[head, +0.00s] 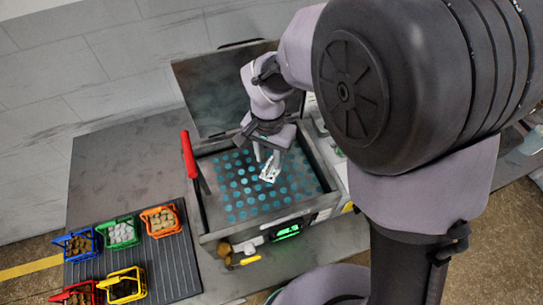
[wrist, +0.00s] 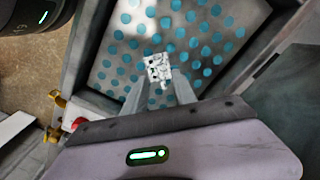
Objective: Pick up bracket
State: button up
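The bracket (head: 269,174) is a small, pale, speckled piece with holes, over the dotted floor of the open furnace box. In the wrist view the bracket (wrist: 158,69) shows just beyond the fingertips, in line with the gap between them. My gripper (head: 267,157) points down into the box, its two grey fingers apart. In the wrist view the gripper (wrist: 160,82) has one finger on each side of the bracket's near end. I see no clear grip, and any contact with the bracket is too small to tell.
Walls of the furnace box (head: 203,196) surround the gripper, with a raised lid (head: 215,85) behind. A red handle (head: 188,155) stands at the left wall. Several coloured baskets, including a green one (head: 120,244), stand on a ribbed mat (head: 176,270). The table behind them is clear.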

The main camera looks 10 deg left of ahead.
aim_at(268, 164)
notch_tip(268, 164, down, 4)
jog(key=shift+w+a+f+b, duration=0.1)
jog(key=shift+a+f+b, duration=0.1)
jog(key=shift+b, duration=0.15)
jog(key=shift+d+r, duration=0.1)
grip_shut()
dwell(1.0)
